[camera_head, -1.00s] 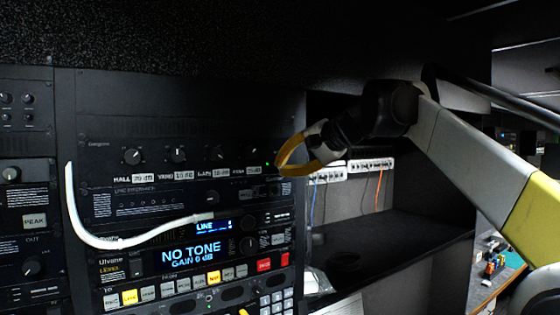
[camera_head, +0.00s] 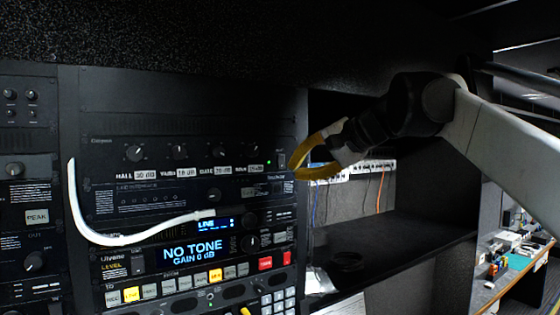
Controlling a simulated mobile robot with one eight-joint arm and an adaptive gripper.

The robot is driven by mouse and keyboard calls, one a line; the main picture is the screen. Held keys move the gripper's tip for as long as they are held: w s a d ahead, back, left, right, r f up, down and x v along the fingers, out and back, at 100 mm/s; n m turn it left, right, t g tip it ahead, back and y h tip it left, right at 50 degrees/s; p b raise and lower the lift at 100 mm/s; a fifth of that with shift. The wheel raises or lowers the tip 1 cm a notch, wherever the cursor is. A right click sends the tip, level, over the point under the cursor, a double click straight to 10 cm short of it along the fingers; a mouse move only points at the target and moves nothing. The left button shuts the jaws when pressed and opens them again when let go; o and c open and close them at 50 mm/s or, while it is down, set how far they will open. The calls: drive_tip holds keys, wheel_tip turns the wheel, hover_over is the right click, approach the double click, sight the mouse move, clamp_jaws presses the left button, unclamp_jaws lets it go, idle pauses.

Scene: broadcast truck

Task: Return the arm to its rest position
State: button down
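My gripper (camera_head: 300,172) is at the upper middle of the head view, in front of the right edge of the rack and the opening beside it. Its yellow fingers form a loop that points left, and the tips look close together. I see nothing held between them, but the view is from the side and I cannot tell how far apart the tips are. My grey arm comes in from the right edge.
The equipment rack (camera_head: 180,215) fills the left, with knobs, lit buttons and a "NO TONE" display (camera_head: 192,252). A white cable (camera_head: 120,238) hangs across it. A dark shelf (camera_head: 400,240) lies right of the rack. A cluttered bench (camera_head: 515,265) stands farther right.

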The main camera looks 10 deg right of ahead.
drive_tip(key=shift+s+d, duration=0.1)
drive_tip(key=shift+s, duration=0.3)
drive_tip(key=shift+f, duration=0.1)
drive_tip(key=s+f+n+g+h+b, duration=0.1)
drive_tip(key=s+f+b, duration=0.8)
drive_tip(key=f, duration=1.8)
drive_tip(key=s+f+n+g+h+b, duration=0.1)
drive_tip(key=s+f+n+h+b, duration=0.2)
drive_tip(key=s+f+b, duration=0.6)
drive_tip(key=s+f+n+g+h+b, duration=0.1)
drive_tip(key=s+f+n+h+b, duration=0.2)
drive_tip(key=s+f+b, duration=0.6)
wheel_tip(320, 180, down, 37)
drive_tip(key=b, duration=1.3)
drive_tip(key=shift+s+a+n, duration=0.25)
drive_tip(key=shift+s+n, duration=0.05)
drive_tip(key=shift+s, duration=0.1)
drive_tip(key=shift+r, duration=0.1)
